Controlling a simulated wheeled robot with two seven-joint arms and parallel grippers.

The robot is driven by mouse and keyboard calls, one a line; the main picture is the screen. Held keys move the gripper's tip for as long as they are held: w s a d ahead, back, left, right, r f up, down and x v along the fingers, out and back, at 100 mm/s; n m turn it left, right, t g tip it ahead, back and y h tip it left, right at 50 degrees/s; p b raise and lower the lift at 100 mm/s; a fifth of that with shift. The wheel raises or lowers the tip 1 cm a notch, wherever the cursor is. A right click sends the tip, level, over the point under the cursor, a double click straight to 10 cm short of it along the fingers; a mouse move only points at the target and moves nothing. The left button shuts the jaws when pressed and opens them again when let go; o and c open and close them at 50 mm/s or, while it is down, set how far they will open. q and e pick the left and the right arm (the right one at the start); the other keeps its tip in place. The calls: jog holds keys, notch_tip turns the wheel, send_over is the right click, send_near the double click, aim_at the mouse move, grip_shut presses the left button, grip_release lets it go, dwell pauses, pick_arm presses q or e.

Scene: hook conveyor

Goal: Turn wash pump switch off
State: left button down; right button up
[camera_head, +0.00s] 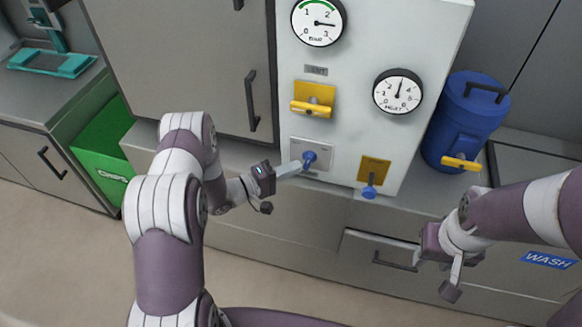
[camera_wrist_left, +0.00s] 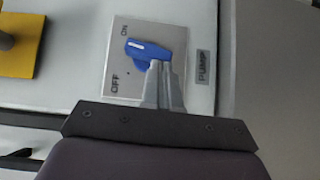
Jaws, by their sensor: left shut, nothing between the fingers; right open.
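The pump switch, a blue knob (camera_head: 309,158) on a light grey plate (camera_head: 325,160), is on the front of the white panel. In the left wrist view the blue knob (camera_wrist_left: 150,49) lies beside the ON and OFF labels. Its white-marked end is nearer ON. A PUMP label (camera_wrist_left: 203,67) is beside the plate. My left gripper (camera_head: 296,166) is shut and empty, its fingertips at the knob. In the left wrist view the fingertips (camera_wrist_left: 160,68) overlap the knob's lower edge; whether they touch cannot be told. My right gripper (camera_head: 452,272) is open and empty, low at the right.
Above the switch is a yellow lever (camera_head: 312,107). A blue knob on a yellow plate (camera_head: 374,169) is to the right. Gauges (camera_head: 398,91) are higher up. A blue canister (camera_head: 466,120) stands right of the panel, a green bin (camera_head: 101,151) at the left.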

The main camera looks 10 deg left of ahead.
pick_arm(q)
jog(key=d+f+n+t+h+b, duration=0.1)
jog(key=b, duration=0.2)
jog(key=shift+d+f+n, duration=0.1)
jog(key=shift+f+n, duration=0.3)
jog(key=shift+d+f, duration=0.25)
jog(key=shift+d, duration=0.15)
jog(key=shift+d+f+b, duration=0.1)
jog(key=shift+d+b, duration=0.2)
dwell(0.5)
